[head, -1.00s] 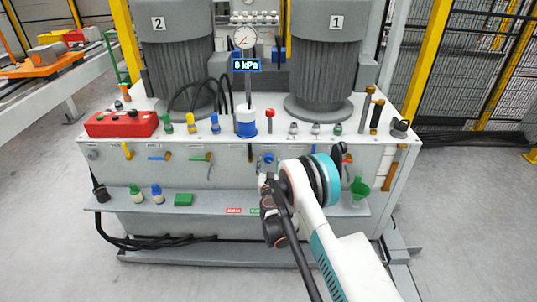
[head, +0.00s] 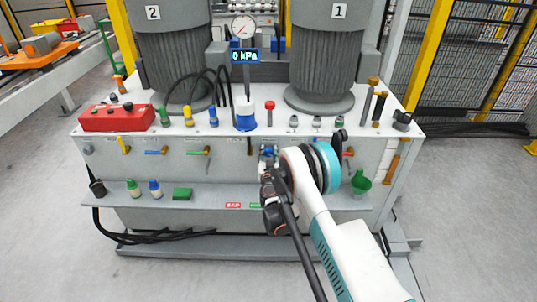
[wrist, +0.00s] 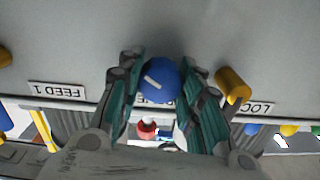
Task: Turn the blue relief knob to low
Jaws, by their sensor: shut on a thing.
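The blue relief knob (wrist: 160,80) is on the front panel of the grey cabinet. In the wrist view it sits between the two fingers of my gripper (wrist: 158,88), which touch or nearly touch its sides. A white pointer line on its face runs at a slant. A label below it is mostly hidden. In the head view the knob (head: 268,151) shows just above my gripper (head: 268,165), whose fingers are at the panel. The display (head: 245,56) reads 0 kPa.
A yellow handle (wrist: 233,86) stands close to the right finger in the wrist view. The shelf (head: 215,197) below holds bottles and a green block (head: 182,193). A green funnel (head: 361,182) is right of my arm.

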